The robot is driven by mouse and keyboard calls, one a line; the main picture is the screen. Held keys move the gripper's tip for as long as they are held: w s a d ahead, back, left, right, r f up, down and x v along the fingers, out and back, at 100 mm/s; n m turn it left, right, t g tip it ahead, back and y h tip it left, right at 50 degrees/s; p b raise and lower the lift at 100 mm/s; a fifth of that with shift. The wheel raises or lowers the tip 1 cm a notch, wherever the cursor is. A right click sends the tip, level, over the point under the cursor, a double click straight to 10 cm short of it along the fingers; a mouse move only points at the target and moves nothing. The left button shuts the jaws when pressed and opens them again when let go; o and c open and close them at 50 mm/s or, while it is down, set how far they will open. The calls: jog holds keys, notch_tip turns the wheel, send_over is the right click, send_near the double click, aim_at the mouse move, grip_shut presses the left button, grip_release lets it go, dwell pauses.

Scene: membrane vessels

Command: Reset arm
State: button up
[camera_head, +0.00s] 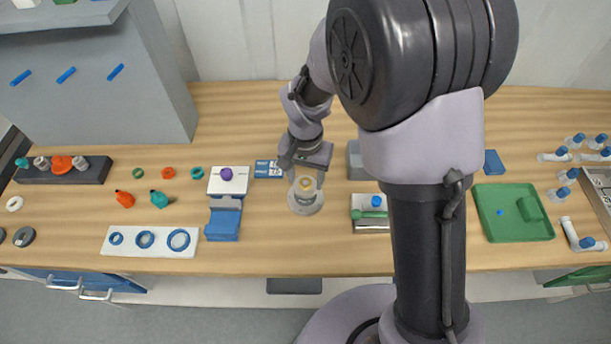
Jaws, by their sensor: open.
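My gripper (305,180) is near the middle of the wooden bench, at the end of my bent arm. The jaws are open. The fingertips are small in this view, and I cannot tell whether they touch the vessel. My own arm links cover a large part of the right centre of the view.
Left of my gripper are a white block with a purple knob (227,180), a blue stand (223,222) and a white plate with blue rings (150,241). Right are a green-handled item (369,213) and a green tray (490,231). A grey cabinet (120,80) stands at the back left.

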notch_tip(320, 180, up, 5)
jog(key=p, duration=0.3)
jog(key=shift+f, duration=0.3)
jog(key=s+d+r+t+y+b, duration=0.1)
jog(key=s+d+r+t+b, duration=0.2)
jog(key=r, duration=0.5)
jog(key=s+d+r+t+b, duration=0.1)
jog(key=s+d+r+b, duration=0.1)
jog(key=s, duration=0.5)
jog(key=s+d+r+t+y+b, duration=0.1)
jog(key=s+d+r+b, duration=0.2)
jog(key=s, duration=0.4)
jog(key=shift+d+r+m+t, duration=0.15)
jog(key=shift+d+m+t, duration=0.05)
jog(key=shift+m+t, duration=0.2)
jog(key=shift+s, duration=0.1)
